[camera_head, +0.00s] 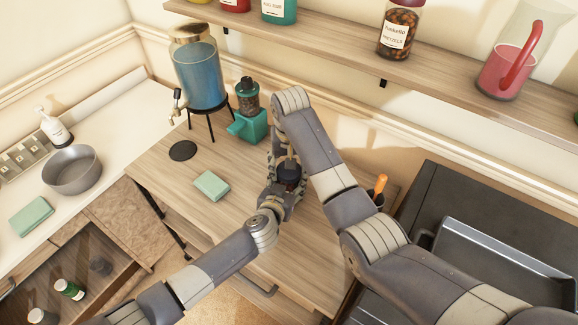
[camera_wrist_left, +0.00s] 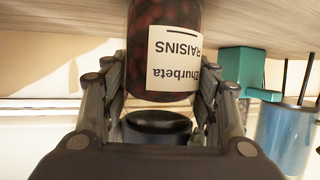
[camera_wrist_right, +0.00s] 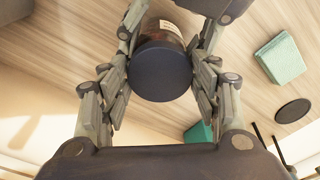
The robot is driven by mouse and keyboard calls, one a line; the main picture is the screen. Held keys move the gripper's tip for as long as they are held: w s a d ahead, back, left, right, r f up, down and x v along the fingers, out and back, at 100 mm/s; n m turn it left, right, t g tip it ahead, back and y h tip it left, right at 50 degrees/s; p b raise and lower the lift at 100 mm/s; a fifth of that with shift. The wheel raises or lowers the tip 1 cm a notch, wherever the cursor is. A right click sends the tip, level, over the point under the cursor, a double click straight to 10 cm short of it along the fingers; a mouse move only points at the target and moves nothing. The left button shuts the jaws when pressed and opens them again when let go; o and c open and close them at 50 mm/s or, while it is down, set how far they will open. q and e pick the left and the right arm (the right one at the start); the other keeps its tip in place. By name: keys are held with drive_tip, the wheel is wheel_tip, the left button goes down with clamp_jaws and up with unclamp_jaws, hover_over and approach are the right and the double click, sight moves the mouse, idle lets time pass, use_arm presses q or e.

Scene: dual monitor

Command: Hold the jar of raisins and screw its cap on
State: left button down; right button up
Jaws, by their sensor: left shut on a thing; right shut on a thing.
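The jar of raisins (camera_wrist_left: 165,50) is dark with a white label and is upright; it looks inverted in the left wrist view. My left gripper (camera_wrist_left: 160,80) is shut on it, a finger at each side. The round dark cap (camera_wrist_right: 160,72) shows from above in the right wrist view, over the jar. My right gripper (camera_wrist_right: 160,75) is shut on the cap from above. The cap (camera_wrist_left: 157,127) lies close to the jar's top in the left wrist view; I cannot tell if they touch. In the head view, both grippers meet above the table and largely hide the jar.
On the wooden table (camera_head: 165,185) are a green sponge (camera_head: 211,185), a dark coaster (camera_head: 183,150), a teal appliance (camera_head: 250,122) and a blue drink dispenser (camera_head: 200,78). A cup with an orange-handled utensil (camera_head: 379,186) stands near my right arm. A shelf (camera_head: 340,52) overhangs the back.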

use_arm(q)
drive_tip(key=shift+f, duration=0.2)
use_arm(e)
drive_tip(key=o, duration=0.7)
use_arm(q)
drive_tip(key=shift+s, duration=0.1)
use_arm(e)
drive_tip(key=shift+r, duration=2.3)
drive_tip(key=shift+c, duration=0.2)
